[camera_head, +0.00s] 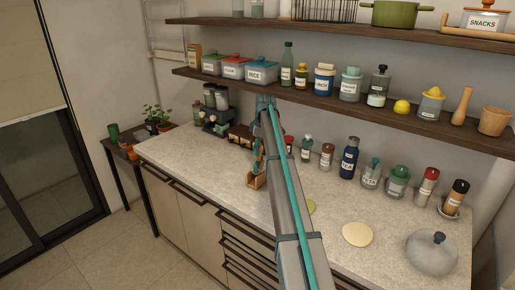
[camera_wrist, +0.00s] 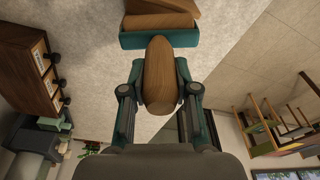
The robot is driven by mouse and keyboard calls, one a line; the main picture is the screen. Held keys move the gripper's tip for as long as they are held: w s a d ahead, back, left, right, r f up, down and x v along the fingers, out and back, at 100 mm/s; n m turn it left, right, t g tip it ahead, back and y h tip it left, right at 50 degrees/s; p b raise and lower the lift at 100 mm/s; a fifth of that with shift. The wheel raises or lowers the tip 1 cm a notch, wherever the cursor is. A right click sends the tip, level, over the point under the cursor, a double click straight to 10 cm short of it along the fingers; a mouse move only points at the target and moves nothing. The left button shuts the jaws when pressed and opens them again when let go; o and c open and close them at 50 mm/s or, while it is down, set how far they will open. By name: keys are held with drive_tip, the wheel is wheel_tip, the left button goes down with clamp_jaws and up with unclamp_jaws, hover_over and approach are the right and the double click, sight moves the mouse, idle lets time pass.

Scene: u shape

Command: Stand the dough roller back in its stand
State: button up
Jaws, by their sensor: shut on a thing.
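My gripper (camera_wrist: 160,90) is shut around a tapered wooden handle (camera_wrist: 159,68) in the wrist view, one finger on each side. The handle appears to be that of the dough roller. A teal bracket with wooden pieces (camera_wrist: 158,39) lies just beyond the handle's end. It looks joined to the handle, but I cannot tell for certain. In the head view my gripper (camera_head: 258,166) is small and partly behind my arm, with a tan wooden piece (camera_head: 256,182) below it near the counter's front edge. I cannot clearly make out the stand.
A brown drawer box (camera_wrist: 36,75) with labels stands at the left in the wrist view. Jars and bottles, including a dark blue bottle (camera_head: 349,158), line the counter (camera_head: 205,160). A pale dough disc (camera_head: 357,234) and a lidded pot (camera_head: 432,253) are at the right. Loaded shelves hang above.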

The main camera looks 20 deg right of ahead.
drive_tip(key=shift+s+f, duration=0.1)
drive_tip(key=shift+f, duration=0.45)
drive_tip(key=o, duration=1)
drive_tip(key=shift+f, duration=0.2)
drive_tip(key=shift+r, duration=0.5)
drive_tip(key=r+b, duration=0.1)
drive_tip(key=r, duration=0.3)
drive_tip(key=d+r+b, duration=0.1)
drive_tip(key=r, duration=0.2)
drive_tip(key=r+b, duration=0.1)
drive_tip(key=r, duration=0.3)
drive_tip(key=shift+s+d+r, duration=0.2)
drive_tip(key=shift+s+r, duration=0.1)
drive_tip(key=shift+r, duration=0.05)
drive_tip(key=shift+s+r, duration=0.1)
drive_tip(key=shift+r, duration=0.3)
